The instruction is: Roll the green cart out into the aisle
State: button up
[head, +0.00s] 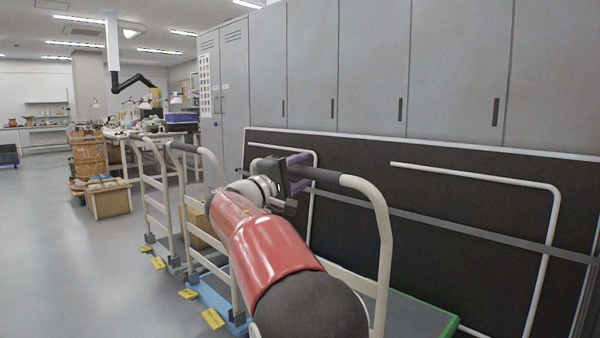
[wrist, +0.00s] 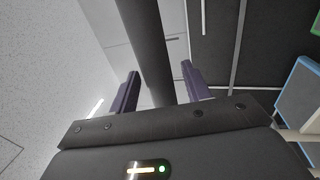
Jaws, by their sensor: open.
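The green cart has a grey deck with a green edge (head: 436,309) at the lower right of the head view. Its cream push handle (head: 384,240) rises beside my arm and has a dark grip (head: 318,174) along the top. My gripper (head: 300,160) is open at the left part of this grip. In the wrist view the dark bar (wrist: 151,40) runs between the two purple fingers (wrist: 160,70); I cannot tell whether either finger touches it. A green corner (wrist: 315,25) shows at the wrist view's right edge. My red arm hides much of the cart's near side.
A blue cart (head: 207,292) stands close to the left, with another cart (head: 160,200) beyond it. Yellow tags (head: 212,318) lie at their near ends. A dark panel (head: 460,232) and grey lockers (head: 370,65) stand behind. The aisle floor (head: 70,270) at left is clear.

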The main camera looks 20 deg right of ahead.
grip_shut()
jog(key=shift+a, duration=0.1)
